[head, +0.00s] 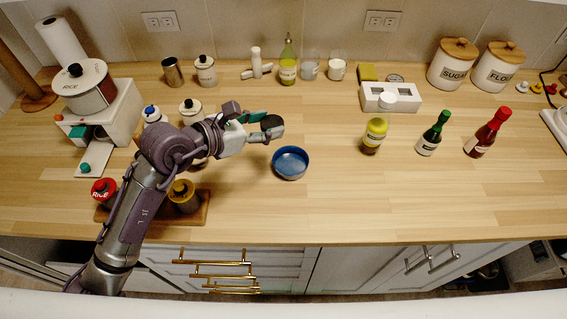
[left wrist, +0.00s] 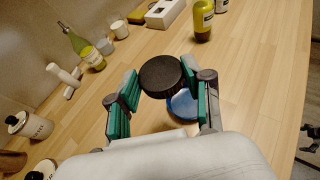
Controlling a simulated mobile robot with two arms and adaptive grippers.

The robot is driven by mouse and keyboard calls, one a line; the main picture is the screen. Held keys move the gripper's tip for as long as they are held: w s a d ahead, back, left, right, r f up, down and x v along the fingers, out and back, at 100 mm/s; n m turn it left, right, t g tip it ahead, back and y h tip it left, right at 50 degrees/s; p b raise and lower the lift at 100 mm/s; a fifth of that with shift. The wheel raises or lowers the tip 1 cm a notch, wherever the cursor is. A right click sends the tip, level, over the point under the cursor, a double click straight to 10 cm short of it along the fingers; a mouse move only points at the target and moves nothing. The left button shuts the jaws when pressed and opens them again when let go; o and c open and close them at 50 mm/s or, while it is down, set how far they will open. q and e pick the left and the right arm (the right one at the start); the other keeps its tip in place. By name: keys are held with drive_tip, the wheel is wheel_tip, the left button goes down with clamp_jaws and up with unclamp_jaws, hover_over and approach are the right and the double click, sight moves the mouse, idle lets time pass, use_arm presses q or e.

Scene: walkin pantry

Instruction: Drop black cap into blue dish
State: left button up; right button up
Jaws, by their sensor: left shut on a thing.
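The black cap (head: 270,122) is a dark round disc held between the fingertips of my left gripper (head: 263,128). In the left wrist view the black cap (left wrist: 161,73) sits between the green-padded fingers of my left gripper (left wrist: 165,88). The blue dish (head: 291,164) stands on the wooden counter, a little right of and nearer than the gripper in the head view. It also shows in the left wrist view, where the blue dish (left wrist: 181,107) is partly hidden behind the cap and a finger. My right gripper is not in view.
Jars on a wooden tray (head: 207,207) are below my left arm. The counter (head: 330,205) around the dish is clear.

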sight(276, 123)
use_arm(q)
drive_tip(key=d, duration=0.1)
drive_tip(key=w, duration=0.1)
drive_tip(key=d, duration=0.1)
drive_tip(key=shift+w+d+f+m+g+h, duration=0.15)
drive_tip(key=shift+d+f+m+g+h, duration=0.15)
drive_tip(key=shift+d+f+m+g, duration=0.1)
drive_tip(key=shift+f, duration=0.15)
drive_tip(key=shift+f+b, duration=0.3)
drive_tip(key=shift+b, duration=0.2)
wheel_tip(276, 123, down, 5)
drive_tip(key=b, duration=0.4)
drive_tip(key=shift+r, duration=0.1)
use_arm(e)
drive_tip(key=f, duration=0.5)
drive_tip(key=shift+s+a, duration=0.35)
use_arm(q)
drive_tip(key=o, duration=0.8)
